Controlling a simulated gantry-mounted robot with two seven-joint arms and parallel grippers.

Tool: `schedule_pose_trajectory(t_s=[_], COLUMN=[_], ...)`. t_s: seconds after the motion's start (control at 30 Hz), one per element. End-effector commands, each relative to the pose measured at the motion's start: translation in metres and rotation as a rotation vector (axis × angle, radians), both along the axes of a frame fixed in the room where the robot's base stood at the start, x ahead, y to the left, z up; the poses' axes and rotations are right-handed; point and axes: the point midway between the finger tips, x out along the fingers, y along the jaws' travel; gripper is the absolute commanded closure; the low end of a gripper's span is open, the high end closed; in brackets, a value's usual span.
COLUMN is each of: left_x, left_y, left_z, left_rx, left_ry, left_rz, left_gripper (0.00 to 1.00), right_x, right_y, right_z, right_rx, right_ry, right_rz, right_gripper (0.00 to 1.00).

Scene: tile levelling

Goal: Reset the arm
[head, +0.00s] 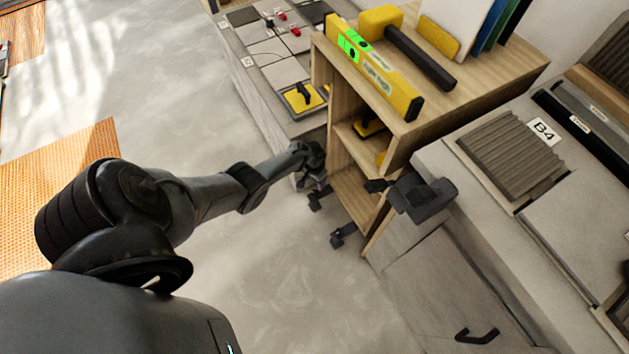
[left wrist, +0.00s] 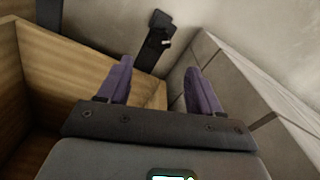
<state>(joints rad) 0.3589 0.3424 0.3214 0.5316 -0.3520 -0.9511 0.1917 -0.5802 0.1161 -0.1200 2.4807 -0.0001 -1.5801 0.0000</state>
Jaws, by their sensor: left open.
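My left arm reaches in from the left in the head view to my left gripper (head: 311,178), low beside the left edge of the wooden cart (head: 322,70). Its fingers are small and dark there. In the left wrist view my left gripper (left wrist: 160,90) is open, its two purple fingers apart with nothing between them. Wooden panels (left wrist: 50,70) stand close on the left of that view and a grey block-like side (left wrist: 240,85) on the right. A black caster (left wrist: 152,40) shows beyond the fingers. My right gripper is not in view.
A yellow level (head: 375,72) and a mallet (head: 420,55) lie on the cart top. A tiled bench (head: 245,75) stands behind left; another (head: 470,240) stands right. A dark device (head: 422,198) is near the cart's right side; I cannot tell what it is. The floor (head: 250,290) in front is clear.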

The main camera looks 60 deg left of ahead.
Motion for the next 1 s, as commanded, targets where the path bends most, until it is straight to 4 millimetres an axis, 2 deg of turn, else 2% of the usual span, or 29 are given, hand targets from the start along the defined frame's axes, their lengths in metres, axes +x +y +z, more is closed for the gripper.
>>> schedule_pose_trajectory(t_s=[0.37,0.5,0.57,0.67,0.77,0.8,0.9,1.0], left_x=[0.000,-0.011,-0.024,-0.057,-0.103,-0.122,-0.154,-0.174], left_y=[0.000,0.000,-0.001,-0.007,-0.016,-0.021,-0.032,-0.049], left_z=[0.000,0.000,-0.001,-0.004,-0.004,0.001,0.021,0.053], left_rx=[0.000,0.000,-0.001,-0.008,-0.012,-0.008,0.018,0.054], left_ry=[0.001,0.016,0.035,0.082,0.145,0.166,0.182,0.177], left_rz=[0.000,0.000,0.000,-0.004,-0.021,-0.039,-0.094,-0.163], left_gripper=[0.35,0.35,0.35,0.35,0.35,0.35,0.35,0.35], right_x=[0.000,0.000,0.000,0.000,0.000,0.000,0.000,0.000], right_y=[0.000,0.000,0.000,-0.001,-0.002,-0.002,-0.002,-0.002], right_z=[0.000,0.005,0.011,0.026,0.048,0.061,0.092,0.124], right_rx=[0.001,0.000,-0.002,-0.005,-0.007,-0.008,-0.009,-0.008], right_ry=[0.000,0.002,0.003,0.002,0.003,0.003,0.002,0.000], right_rz=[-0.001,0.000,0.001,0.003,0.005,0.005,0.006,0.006], right_gripper=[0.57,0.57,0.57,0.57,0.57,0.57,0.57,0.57])
